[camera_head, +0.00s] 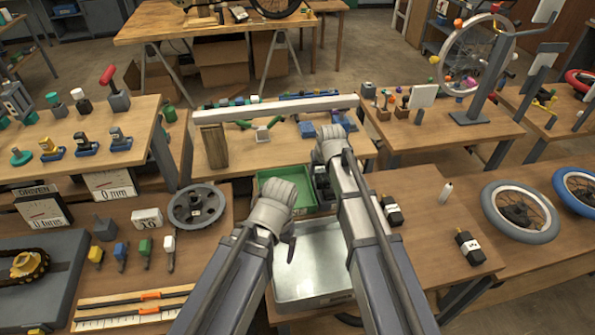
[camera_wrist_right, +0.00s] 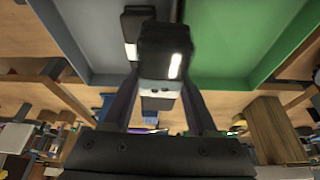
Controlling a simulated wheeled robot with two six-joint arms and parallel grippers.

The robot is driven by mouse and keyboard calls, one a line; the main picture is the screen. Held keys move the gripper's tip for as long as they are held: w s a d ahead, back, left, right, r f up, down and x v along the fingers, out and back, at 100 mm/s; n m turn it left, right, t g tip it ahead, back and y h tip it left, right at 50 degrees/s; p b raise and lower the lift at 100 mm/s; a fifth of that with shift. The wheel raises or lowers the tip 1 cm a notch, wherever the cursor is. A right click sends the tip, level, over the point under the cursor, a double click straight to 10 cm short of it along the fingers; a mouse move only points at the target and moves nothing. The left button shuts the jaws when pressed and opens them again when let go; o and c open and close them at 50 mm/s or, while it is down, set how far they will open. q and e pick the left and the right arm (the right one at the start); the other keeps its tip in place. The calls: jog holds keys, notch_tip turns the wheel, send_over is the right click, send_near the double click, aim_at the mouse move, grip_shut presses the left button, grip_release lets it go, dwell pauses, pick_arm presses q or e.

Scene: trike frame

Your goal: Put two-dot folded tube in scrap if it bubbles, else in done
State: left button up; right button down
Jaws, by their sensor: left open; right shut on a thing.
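My right gripper (camera_wrist_right: 160,88) is shut on a black folded tube (camera_wrist_right: 165,42) with a white stripe. Two pale dots show on its near end in the right wrist view. In the head view, my right wrist hides most of the grip above the dark tray. A green tray (camera_head: 272,179) stands beside it; the wrist view shows green (camera_wrist_right: 225,40) and grey (camera_wrist_right: 75,35) trays. I cannot read which is scrap or done. A second black piece with a white mark (camera_wrist_right: 131,22) lies beyond the held tube. My left gripper (camera_head: 291,250) is open over the metal basin (camera_head: 315,297).
Wheels (camera_head: 519,211) lie further right. A chainring (camera_head: 196,205) and small tools lie left. A long pale bar (camera_head: 270,108) spans behind the trays.

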send_over(297, 190)
jog(key=s, duration=0.1)
pick_arm(q)
notch_tip(297, 190, down, 7)
jog(key=b, duration=0.7)
pick_arm(e)
jog(key=shift+n, duration=0.4)
notch_tip(297, 190, down, 7)
jog(key=shift+s, duration=0.1)
pick_arm(q)
jog(key=shift+f+b, duration=0.5)
jog(key=shift+f, duration=0.05)
pick_arm(e)
jog(key=shift+f, duration=0.55)
jog(key=shift+c, duration=0.6)
grip_release()
jog(key=shift+d, duration=0.1)
pick_arm(q)
jog(key=shift+r, duration=0.15)
pick_arm(e)
jog(key=shift+r, duration=0.15)
